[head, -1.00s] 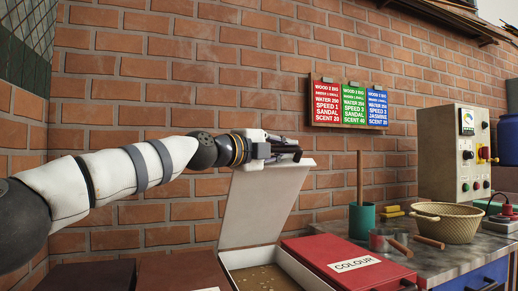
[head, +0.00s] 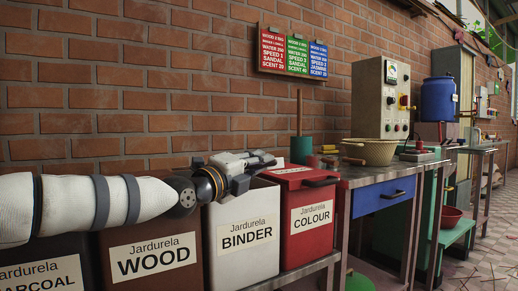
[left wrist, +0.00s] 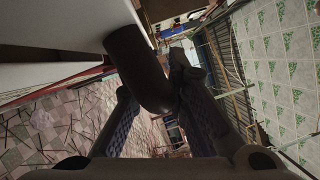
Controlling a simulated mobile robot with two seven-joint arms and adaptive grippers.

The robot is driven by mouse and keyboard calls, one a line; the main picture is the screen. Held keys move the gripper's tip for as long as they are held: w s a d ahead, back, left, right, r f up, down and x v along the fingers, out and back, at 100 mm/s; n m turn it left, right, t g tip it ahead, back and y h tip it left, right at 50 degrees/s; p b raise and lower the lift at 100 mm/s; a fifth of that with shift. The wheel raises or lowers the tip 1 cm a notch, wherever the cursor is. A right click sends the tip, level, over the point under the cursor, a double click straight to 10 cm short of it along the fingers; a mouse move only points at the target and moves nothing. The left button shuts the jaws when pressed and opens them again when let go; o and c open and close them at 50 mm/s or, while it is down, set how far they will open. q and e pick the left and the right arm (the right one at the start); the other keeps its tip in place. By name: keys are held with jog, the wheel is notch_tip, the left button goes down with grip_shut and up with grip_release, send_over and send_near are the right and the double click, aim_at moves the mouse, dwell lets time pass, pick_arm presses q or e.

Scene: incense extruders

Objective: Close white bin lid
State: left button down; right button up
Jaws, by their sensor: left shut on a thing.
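The white bin (head: 246,250), labelled BINDER, stands between the brown WOOD bin and the red COLOUR bin. A pale panel of the bin or lid (left wrist: 50,55) lies beside the handle. The lid no longer stands upright; whether it touches the rim is hidden. My right gripper is not in view.
The red bin (head: 305,215) stands close on the right, with its lid down. The brown WOOD bin (head: 150,262) is close on the left, under my arm.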

pick_arm(q)
jog(key=shift+s+d+f, duration=0.1)
jog(key=shift+d+f, duration=0.05)
jog(key=shift+f, duration=0.4)
jog(key=shift+s+d+f, duration=0.1)
jog(key=shift+f, duration=0.45)
jog(key=c, duration=1.8)
grip_release()
jog(key=shift+c, duration=0.2)
jog(key=v, duration=1.2)
